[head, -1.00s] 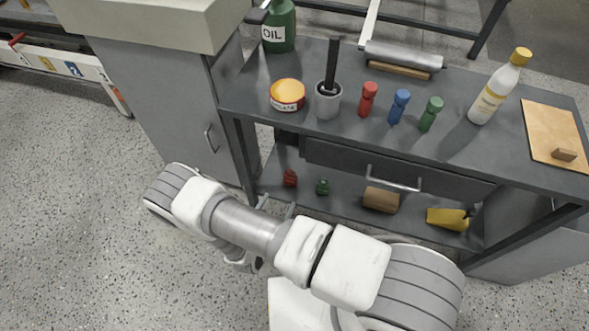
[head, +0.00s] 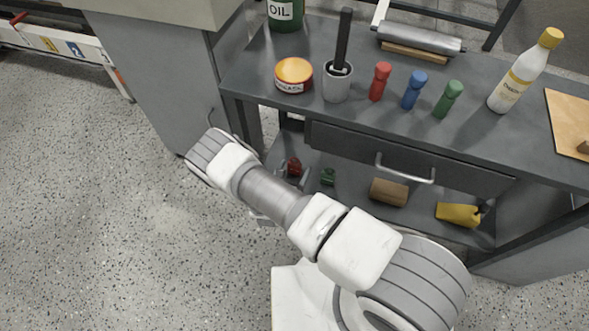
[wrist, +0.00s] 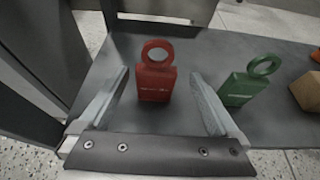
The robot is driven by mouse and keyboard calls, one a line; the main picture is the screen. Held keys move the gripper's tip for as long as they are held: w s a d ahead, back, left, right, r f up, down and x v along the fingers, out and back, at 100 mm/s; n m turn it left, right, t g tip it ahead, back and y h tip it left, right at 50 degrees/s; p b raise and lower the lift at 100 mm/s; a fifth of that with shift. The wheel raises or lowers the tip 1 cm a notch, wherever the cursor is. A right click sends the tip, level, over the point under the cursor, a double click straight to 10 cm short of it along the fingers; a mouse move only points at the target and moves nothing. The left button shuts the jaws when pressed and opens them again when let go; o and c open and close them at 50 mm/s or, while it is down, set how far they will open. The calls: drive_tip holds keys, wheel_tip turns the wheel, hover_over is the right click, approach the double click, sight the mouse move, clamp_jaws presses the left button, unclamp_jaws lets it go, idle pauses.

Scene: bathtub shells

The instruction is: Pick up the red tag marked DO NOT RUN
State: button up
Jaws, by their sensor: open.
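The red tag (wrist: 155,80) stands on the lower shelf of the bench, with a ring at its top and small white lettering too blurred to read. It also shows in the head view (head: 294,167), partly behind my arm. My gripper (wrist: 163,88) is open, and in the wrist view its two fingers reach to the left and right of the red tag without visibly touching it. In the head view my gripper (head: 290,195) is mostly hidden by my arm. A green tag (wrist: 243,85) of similar shape stands to the right of the right finger; it shows in the head view too (head: 328,177).
The lower shelf (head: 350,200) also holds a brown block (head: 389,192) and a yellow object (head: 458,214). A drawer with a handle (head: 405,172) hangs above the shelf. A dark bench leg stands at the left. Bottles, a can and a cup stand on the benchtop (head: 300,115).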

drive_tip(key=shift+a+b+x, duration=0.15)
drive_tip(key=shift+b+x, duration=0.6)
drive_tip(key=shift+x, duration=0.6)
drive_tip(key=shift+a+b+x, duration=0.1)
drive_tip(key=shift+b+x, duration=0.6)
drive_tip(key=shift+x, duration=0.65)
drive_tip(key=shift+f, duration=0.15)
drive_tip(key=c, duration=1.4)
